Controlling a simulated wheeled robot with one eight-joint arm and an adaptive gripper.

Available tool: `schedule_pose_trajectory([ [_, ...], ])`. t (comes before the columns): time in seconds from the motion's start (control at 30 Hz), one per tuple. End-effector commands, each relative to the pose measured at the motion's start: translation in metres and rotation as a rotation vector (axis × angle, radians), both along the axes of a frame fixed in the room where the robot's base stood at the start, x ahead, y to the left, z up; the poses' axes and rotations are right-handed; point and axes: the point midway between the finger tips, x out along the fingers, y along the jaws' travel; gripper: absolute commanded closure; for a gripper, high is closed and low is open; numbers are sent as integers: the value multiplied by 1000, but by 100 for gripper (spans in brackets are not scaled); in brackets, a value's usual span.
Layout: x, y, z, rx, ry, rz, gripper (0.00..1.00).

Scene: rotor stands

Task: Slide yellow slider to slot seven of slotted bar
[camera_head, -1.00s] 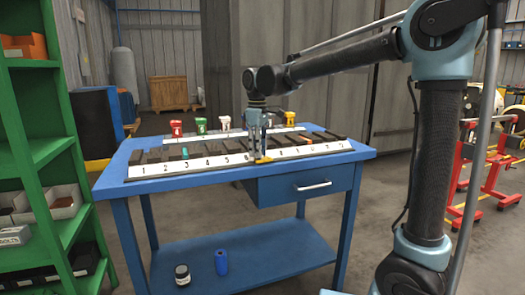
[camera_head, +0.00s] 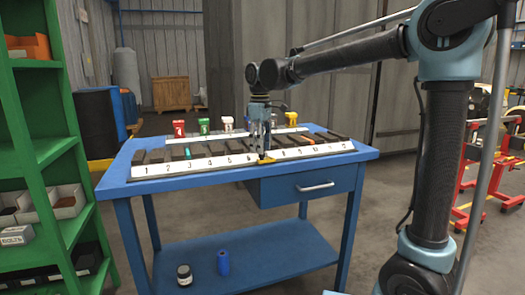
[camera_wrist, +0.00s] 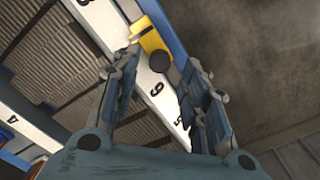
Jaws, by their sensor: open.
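The slotted bar (camera_head: 205,164) is a long white strip with black numbers along the front of the blue table. The yellow slider (camera_head: 264,160) sits on the bar near its middle, just right of the number 6. In the wrist view the yellow slider (camera_wrist: 150,40) has a dark round knob (camera_wrist: 159,62) beside the 6. My gripper (camera_head: 261,152) points down over the slider. In the wrist view my gripper (camera_wrist: 161,66) is open, with one finger on each side of the knob. Contact cannot be told, and the arm partly hides the slider in the head view.
Red (camera_head: 179,128), green (camera_head: 204,126), white and yellow (camera_head: 291,118) items stand farther back. A green shelf (camera_head: 40,130) stands at left.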

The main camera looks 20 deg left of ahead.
Motion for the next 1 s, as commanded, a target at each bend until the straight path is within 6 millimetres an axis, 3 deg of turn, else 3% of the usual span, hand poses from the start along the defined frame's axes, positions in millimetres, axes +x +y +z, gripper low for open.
schedule_pose_trajectory([
  [0.3,2,0,59,0,1,0,59],
  [0.5,2,0,86,0,1,0,59],
  [0.7,2,0,98,0,1,0,59],
  [1.0,2,0,99,0,1,0,59],
])
